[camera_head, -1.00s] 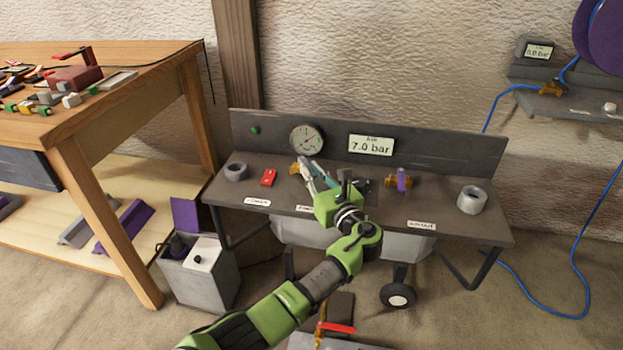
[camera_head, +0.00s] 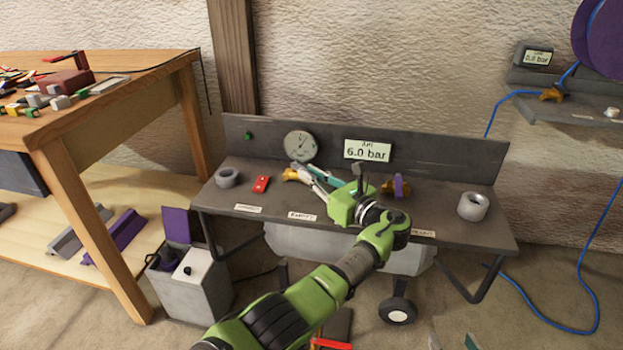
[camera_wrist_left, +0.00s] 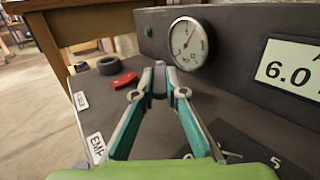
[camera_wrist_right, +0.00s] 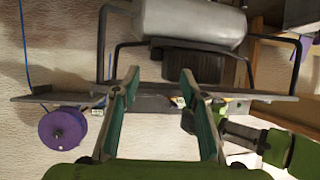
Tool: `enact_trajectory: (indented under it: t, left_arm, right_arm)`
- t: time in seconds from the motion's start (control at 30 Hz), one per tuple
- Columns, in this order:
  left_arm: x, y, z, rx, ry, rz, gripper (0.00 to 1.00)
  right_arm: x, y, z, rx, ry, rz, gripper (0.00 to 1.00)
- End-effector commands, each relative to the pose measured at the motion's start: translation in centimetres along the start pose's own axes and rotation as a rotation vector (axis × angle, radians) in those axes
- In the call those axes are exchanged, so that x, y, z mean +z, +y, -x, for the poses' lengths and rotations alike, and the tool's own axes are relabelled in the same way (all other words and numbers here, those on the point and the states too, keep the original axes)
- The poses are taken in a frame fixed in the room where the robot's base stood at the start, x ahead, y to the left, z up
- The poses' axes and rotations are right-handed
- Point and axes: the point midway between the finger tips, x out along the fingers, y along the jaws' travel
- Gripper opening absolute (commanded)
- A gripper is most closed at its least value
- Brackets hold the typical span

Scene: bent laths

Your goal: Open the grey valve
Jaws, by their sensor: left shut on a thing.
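A valve with a brass body (camera_head: 290,175) sits on the dark bench below the dial gauge. My left gripper (camera_head: 306,173) reaches it from the right. In the left wrist view, the fingertips (camera_wrist_left: 159,82) are closed together on a small grey piece, which looks like the valve's grey handle; the fingers hide most of it. The display (camera_head: 367,150) reads 6.0 bar. My right gripper (camera_wrist_right: 153,88) is open and empty in the right wrist view; only a bit of it shows at the bottom right of the head view.
The dial gauge (camera_head: 300,146) is on the back panel. A wooden table (camera_head: 110,110) stands at the left. A blue hose (camera_head: 571,290) hangs at the right.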

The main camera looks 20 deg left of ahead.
Motion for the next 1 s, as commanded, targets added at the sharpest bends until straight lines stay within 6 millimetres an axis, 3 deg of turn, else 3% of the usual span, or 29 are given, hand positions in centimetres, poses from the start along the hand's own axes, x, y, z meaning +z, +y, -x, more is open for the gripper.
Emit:
enact_trajectory:
  t: [0.2,0.53,0.6,0.63,1.0]
  left_arm:
    - [0.13,-0.12,-0.02,0.006,-0.001,0.002,0.00]
    - [0.18,-0.12,-0.04,0.007,-0.002,0.002,0.00]
    - [0.18,-0.11,-0.05,0.007,-0.002,0.002,0.25]
    - [0.17,-0.10,-0.05,0.007,-0.002,0.002,0.29]
    - [0.33,-0.05,-0.05,0.009,-0.001,0.002,0.29]
  right_arm:
    - [-1.16,-0.15,-0.15,-0.003,0.051,0.000,0.40]
    - [-1.25,-0.16,-0.15,-0.003,0.054,0.000,0.40]
    - [-1.25,-0.16,-0.15,-0.003,0.054,0.000,0.40]
    - [-1.25,-0.16,-0.15,-0.003,0.054,0.000,0.40]
    - [-1.19,-0.11,-0.13,-0.002,0.051,0.000,0.40]
